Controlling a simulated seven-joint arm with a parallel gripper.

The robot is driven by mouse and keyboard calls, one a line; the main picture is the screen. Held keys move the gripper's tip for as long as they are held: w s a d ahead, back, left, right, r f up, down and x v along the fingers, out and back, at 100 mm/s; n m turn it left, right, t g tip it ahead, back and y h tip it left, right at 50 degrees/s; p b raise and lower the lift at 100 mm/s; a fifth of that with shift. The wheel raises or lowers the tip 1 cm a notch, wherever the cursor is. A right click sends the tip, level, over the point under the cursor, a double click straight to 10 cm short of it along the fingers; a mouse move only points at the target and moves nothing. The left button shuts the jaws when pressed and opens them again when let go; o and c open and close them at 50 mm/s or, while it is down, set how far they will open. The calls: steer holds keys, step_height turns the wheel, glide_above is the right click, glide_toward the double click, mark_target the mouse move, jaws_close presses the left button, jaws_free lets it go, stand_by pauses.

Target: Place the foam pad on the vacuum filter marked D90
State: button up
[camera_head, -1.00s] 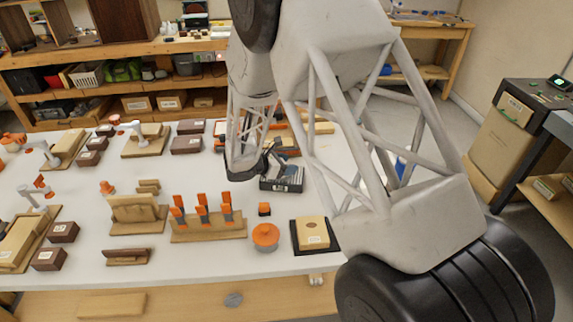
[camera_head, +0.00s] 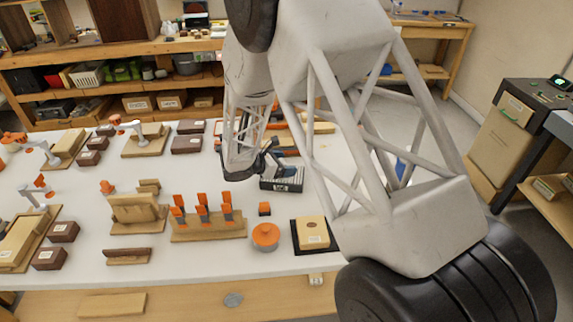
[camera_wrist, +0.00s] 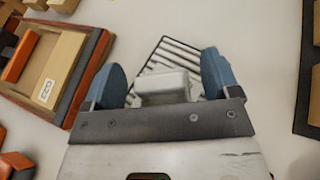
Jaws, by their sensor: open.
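My gripper (camera_wrist: 163,68) is open, with blue fingertips spread apart in the wrist view. A pale grey block (camera_wrist: 164,87), possibly the foam pad, shows between the fingers, over or on a black slatted rack (camera_wrist: 188,58). I cannot tell whether the fingers touch it. In the head view the gripper is partly hidden by my arm, just above the slatted rack (camera_head: 283,184). I cannot pick out the vacuum filter marked D90, as the labels are too small to read there.
In the wrist view a wooden block with a label (camera_wrist: 58,72) sits in a reddish-brown tray (camera_wrist: 76,98) at left. In the head view an orange-topped round jar (camera_head: 265,236), a labelled block on a black base (camera_head: 298,236) and orange clamps (camera_head: 202,213) stand in front.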

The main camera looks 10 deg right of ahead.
steer(key=v, duration=1)
steer(key=shift+s+a, duration=0.2)
steer(key=shift+a, duration=0.15)
steer(key=shift+d+r, duration=0.1)
steer(key=shift+r, duration=0.1)
steer(key=s+d+r+m+g+y, duration=0.5)
steer(key=s+d+r+m, duration=0.6)
steer(key=s+d+r, duration=0.45)
steer(key=s+d+r+m+t+y, duration=0.1)
steer(key=s+r+m+y, duration=0.1)
steer(key=s+m, duration=0.2)
steer(key=s+d+r+m+y, duration=0.2)
steer(key=s+r+m+y, duration=0.1)
steer(key=s, duration=0.8)
steer(key=s+d+r+m+t+y, duration=0.1)
steer(key=s+m, duration=0.3)
steer(key=s, duration=0.4)
steer(key=shift+s+d+r+m+t+y, duration=0.2)
steer(key=shift+r+m+t+y, duration=0.1)
steer(key=shift+r+y, duration=0.45)
